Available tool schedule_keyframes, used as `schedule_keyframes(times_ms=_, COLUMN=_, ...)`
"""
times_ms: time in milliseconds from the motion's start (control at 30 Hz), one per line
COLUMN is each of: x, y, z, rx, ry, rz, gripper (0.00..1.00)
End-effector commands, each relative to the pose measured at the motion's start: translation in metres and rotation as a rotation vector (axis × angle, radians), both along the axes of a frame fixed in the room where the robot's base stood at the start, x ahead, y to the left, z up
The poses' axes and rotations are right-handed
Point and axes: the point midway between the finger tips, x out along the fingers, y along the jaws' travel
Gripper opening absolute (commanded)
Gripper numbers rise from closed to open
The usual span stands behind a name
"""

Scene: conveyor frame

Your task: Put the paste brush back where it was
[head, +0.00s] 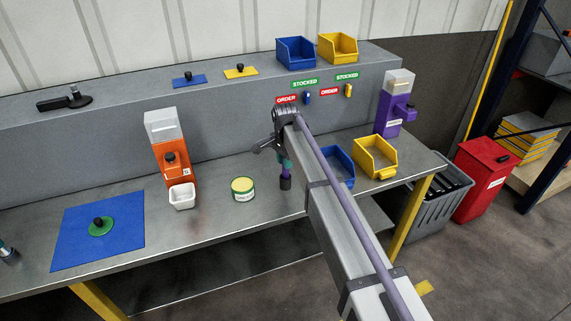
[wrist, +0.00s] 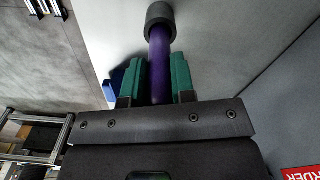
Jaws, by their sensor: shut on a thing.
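My gripper (head: 286,162) is over the metal bench, right of the paste tin. In the wrist view its two green fingers (wrist: 156,72) are shut on the paste brush (wrist: 160,50), which has a purple handle and a dark, blunt end. In the head view the brush (head: 286,183) points down from the fingers, dark end lowest. I cannot tell whether that end touches the bench top. The yellow and green paste tin (head: 243,189) stands upright on the bench, apart from the brush. My arm hides part of the bench to the right.
An orange dispenser (head: 171,155) with a white cup (head: 182,197) stands left of the tin. A blue mat (head: 75,240) holds a green knobbed disc. Blue (head: 340,163) and yellow (head: 375,155) bins and a purple dispenser (head: 391,118) stand right. Bare bench lies around the tin.

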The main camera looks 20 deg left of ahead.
Motion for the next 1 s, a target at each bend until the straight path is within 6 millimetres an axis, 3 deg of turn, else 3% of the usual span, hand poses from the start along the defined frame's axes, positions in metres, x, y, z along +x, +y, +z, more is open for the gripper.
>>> schedule_keyframes(times_ms=133, x=0.000, y=0.000, z=-0.005, rx=0.000, ry=0.000, rz=0.000, gripper=0.00)
schedule_keyframes(times_ms=167, x=0.000, y=0.000, z=-0.004, rx=0.000, ry=0.000, rz=0.000, gripper=0.26)
schedule_keyframes(times_ms=400, x=0.000, y=0.000, z=-0.003, rx=0.000, ry=0.000, rz=0.000, gripper=0.49)
schedule_keyframes(times_ms=633, x=0.000, y=0.000, z=-0.002, rx=0.000, ry=0.000, rz=0.000, gripper=0.49)
schedule_keyframes(times_ms=767, x=0.000, y=0.000, z=0.007, rx=0.000, ry=0.000, rz=0.000, gripper=0.49)
schedule_keyframes(times_ms=1000, x=0.000, y=0.000, z=0.062, rx=0.000, ry=0.000, rz=0.000, gripper=0.49)
